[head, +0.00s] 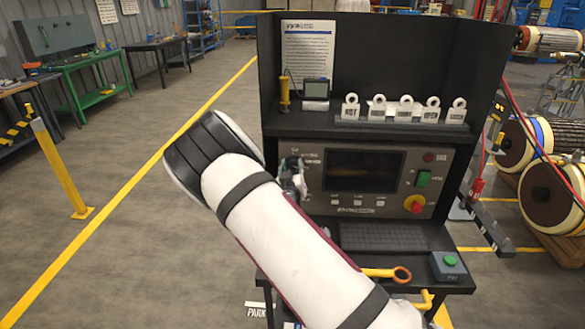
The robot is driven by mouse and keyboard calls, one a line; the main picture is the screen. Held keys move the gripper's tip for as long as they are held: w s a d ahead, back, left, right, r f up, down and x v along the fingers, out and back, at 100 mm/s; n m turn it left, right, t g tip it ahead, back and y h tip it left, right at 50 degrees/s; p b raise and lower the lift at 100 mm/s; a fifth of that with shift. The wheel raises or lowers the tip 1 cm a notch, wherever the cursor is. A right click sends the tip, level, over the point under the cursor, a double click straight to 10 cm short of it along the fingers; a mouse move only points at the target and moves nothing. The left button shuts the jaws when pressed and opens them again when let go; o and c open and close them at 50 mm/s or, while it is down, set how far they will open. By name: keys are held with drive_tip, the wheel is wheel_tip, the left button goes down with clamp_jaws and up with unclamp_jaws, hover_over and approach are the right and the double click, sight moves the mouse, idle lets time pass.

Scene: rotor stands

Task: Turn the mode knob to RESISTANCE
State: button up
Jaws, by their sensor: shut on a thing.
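My white arm reaches up from the bottom of the head view. My gripper (297,172) is at the left side of the grey control panel (445,160), shut on the mode knob. The knob is hidden behind the gripper and the arm, so its pointer cannot be seen. Small labels (312,158) show beside the gripper, but they are too small to read. The panel's dark screen (363,171) is just right of the gripper.
A green switch (423,178) and a red-and-yellow emergency stop (414,204) are on the panel's right.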

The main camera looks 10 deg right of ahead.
drive_tip(key=n, duration=0.3)
drive_tip(key=shift+n, duration=0.4)
drive_tip(key=n, duration=0.3)
drive_tip(key=shift+n, duration=0.3)
drive_tip(key=n, duration=0.3)
drive_tip(key=shift+n+b, duration=0.3)
drive_tip(key=shift+b, duration=0.05)
drive_tip(key=shift+r+n, duration=0.1)
drive_tip(key=shift+n, duration=1.5)
drive_tip(key=o, duration=1.1)
drive_tip(key=shift+o, duration=0.2)
